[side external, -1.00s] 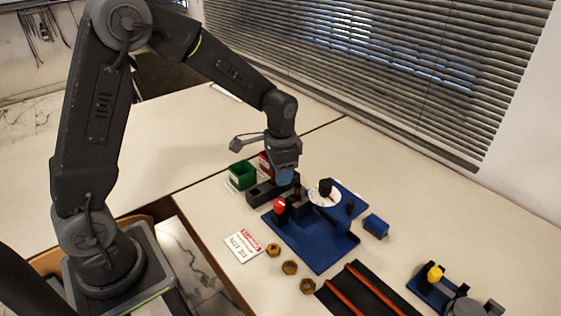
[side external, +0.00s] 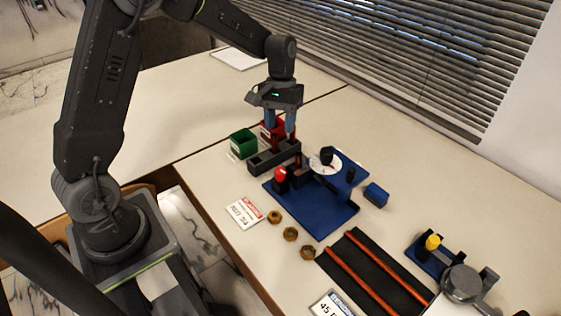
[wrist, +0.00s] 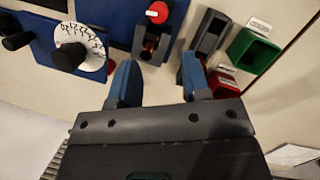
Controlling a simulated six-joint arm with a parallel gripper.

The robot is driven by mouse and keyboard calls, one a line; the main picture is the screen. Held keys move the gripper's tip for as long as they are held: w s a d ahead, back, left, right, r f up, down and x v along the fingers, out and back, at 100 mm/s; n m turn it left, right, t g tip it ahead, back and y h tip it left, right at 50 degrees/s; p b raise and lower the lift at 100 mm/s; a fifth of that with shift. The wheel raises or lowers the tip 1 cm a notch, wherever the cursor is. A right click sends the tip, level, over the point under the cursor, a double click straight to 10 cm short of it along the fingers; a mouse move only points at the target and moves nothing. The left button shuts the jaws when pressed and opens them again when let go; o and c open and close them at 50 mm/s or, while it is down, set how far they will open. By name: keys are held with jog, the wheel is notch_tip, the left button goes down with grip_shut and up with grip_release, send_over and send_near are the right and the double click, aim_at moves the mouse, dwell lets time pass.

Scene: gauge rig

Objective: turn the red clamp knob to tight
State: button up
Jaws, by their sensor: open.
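The red clamp knob (side external: 281,174) stands on a dark post at the left part of the blue base plate (side external: 322,218). In the wrist view the red knob (wrist: 157,12) is at the top edge, on a dark clamp body with a red part (wrist: 150,46) inside. My gripper (side external: 281,132) is open and empty, with its blue fingers pointing down. It is in the air above the grey slotted block, behind and above the knob, and not touching it. In the wrist view my gripper (wrist: 157,64) has its fingers spread apart below the knob. The knob's tight mark cannot be made out.
A white dial (side external: 325,161) with a black knob is on the plate. A grey slotted block (side external: 262,164), green bin (side external: 243,143) and red bin (wrist: 222,82) are close by. Several brass nuts (side external: 291,234) and a sign card (side external: 244,213) lie in front.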

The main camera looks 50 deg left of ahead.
aim_at(280, 170)
jog(key=f+n, duration=0.2)
jog(key=f, duration=0.2)
jog(key=s+d+f+n+h, duration=0.1)
jog(key=f, duration=0.3)
jog(key=d+f+n, duration=0.1)
jog(key=f+n, duration=0.1)
jog(key=f, duration=0.3)
jog(key=shift+s+d+n+g+h, duration=0.15)
jog(key=shift+s+n+g+h, duration=0.15)
jog(key=shift+s+g+h, duration=0.1)
jog(key=shift+c, duration=0.4)
